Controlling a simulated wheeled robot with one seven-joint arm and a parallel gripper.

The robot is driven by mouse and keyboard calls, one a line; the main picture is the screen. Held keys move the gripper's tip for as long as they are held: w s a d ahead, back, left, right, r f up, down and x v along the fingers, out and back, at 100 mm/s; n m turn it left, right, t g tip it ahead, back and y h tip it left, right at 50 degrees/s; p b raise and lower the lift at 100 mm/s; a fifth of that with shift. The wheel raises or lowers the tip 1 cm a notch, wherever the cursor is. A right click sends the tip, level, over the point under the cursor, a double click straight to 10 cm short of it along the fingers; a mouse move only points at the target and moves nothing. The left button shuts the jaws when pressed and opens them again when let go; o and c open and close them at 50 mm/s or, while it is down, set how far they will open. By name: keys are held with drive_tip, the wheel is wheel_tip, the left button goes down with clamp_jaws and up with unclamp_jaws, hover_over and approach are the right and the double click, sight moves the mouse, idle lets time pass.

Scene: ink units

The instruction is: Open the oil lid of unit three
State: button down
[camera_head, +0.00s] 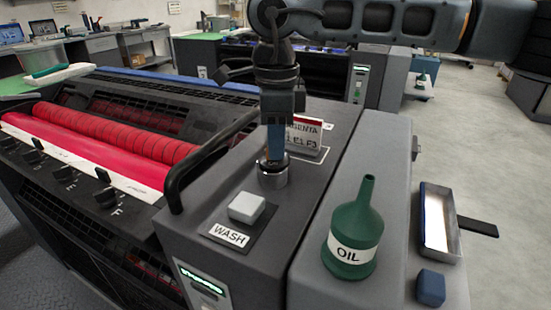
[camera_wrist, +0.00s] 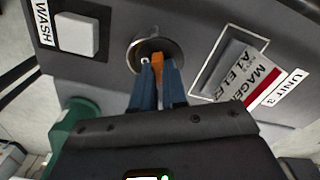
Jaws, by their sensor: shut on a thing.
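The oil filler of unit three is a short round metal collar (camera_head: 272,180) with a dark top, set in the grey housing. It also shows in the wrist view (camera_wrist: 138,47). My gripper (camera_head: 273,158) points down onto it from above. In the wrist view my gripper (camera_wrist: 153,64) has its blue fingers close together at the collar's centre, shut on the oil lid. An orange piece shows at the fingertips. The fingers hide most of the lid, and I cannot tell whether it has turned or lifted.
A white WASH button (camera_head: 247,207) and a black handle (camera_head: 205,160) are near. A green OIL can (camera_head: 353,240), metal tray (camera_head: 437,218) and blue block (camera_head: 431,288) stand at right.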

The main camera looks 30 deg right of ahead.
drive_tip(key=n+b, duration=0.1)
drive_tip(key=w+n+b, duration=0.1)
drive_tip(key=n, duration=0.1)
drive_tip(key=shift+d+f, duration=0.15)
drive_tip(key=n, duration=0.1)
drive_tip(key=w+n+b, duration=0.1)
drive_tip(key=n, duration=0.1)
drive_tip(key=shift+n+b, duration=0.3)
drive_tip(key=n, duration=0.2)
drive_tip(key=shift+w+n+b, duration=0.3)
drive_tip(key=shift+w, duration=0.05)
drive_tip(key=shift+w+a+r+n, duration=0.15)
drive_tip(key=shift+w+n, duration=0.1)
drive_tip(key=shift+n, duration=0.65)
drive_tip(key=shift+w+a+r+n, duration=0.1)
drive_tip(key=shift+w+a+n, duration=0.1)
drive_tip(key=shift+n, duration=0.7)
drive_tip(key=c, duration=1.2)
unclamp_jaws()
drive_tip(key=shift+o, duration=0.2)
